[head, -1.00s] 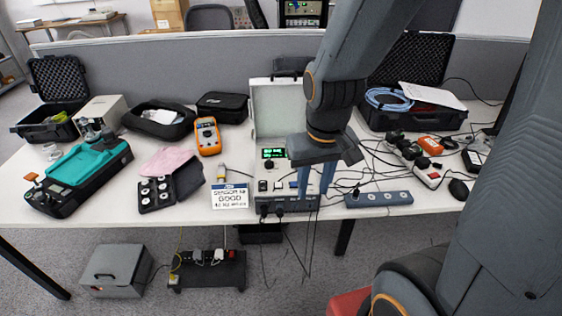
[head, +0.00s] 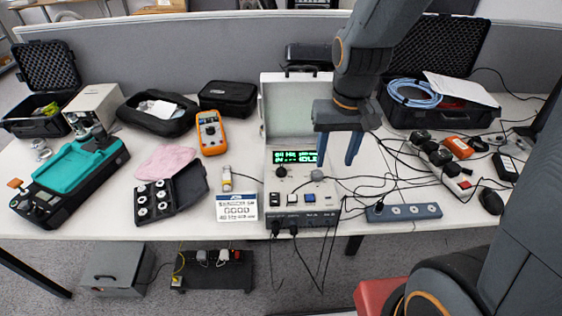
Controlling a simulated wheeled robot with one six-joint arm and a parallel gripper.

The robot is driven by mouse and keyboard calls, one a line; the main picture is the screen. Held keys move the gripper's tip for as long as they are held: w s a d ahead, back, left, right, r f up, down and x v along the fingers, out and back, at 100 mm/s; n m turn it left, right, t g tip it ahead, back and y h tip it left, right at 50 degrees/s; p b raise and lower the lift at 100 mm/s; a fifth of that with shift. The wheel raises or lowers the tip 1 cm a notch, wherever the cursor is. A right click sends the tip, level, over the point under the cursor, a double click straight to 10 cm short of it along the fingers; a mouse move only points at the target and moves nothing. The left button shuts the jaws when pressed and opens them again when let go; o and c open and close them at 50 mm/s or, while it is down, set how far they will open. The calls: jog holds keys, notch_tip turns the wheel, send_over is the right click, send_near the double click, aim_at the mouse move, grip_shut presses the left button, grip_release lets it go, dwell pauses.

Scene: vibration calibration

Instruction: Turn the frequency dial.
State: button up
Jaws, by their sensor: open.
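The vibration calibrator (head: 300,218) is an open case on the table with its lid raised behind. Its display (head: 295,157) is lit green. Two knobs show on its panel: a black knob (head: 281,171) at left and a grey knob (head: 317,175) at right. I cannot read which is the frequency dial. My gripper (head: 337,157) is open and empty, fingers pointing down. In the picture it is above and right of the grey knob, apart from it.
Black cables (head: 375,178) lie right of the calibrator, near a grey power strip (head: 403,212). A black case (head: 440,115) with blue cable is at right.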

jog(key=g, duration=0.1)
send_over(281, 168)
notch_tip(281, 168, down, 5)
jog(key=shift+w+f+b, duration=0.1)
jog(key=shift+b, duration=0.25)
jog(key=shift+f+p, duration=0.85)
jog(key=shift+f, duration=2.9)
jog(key=shift+c, duration=0.3)
jog(key=c, duration=1)
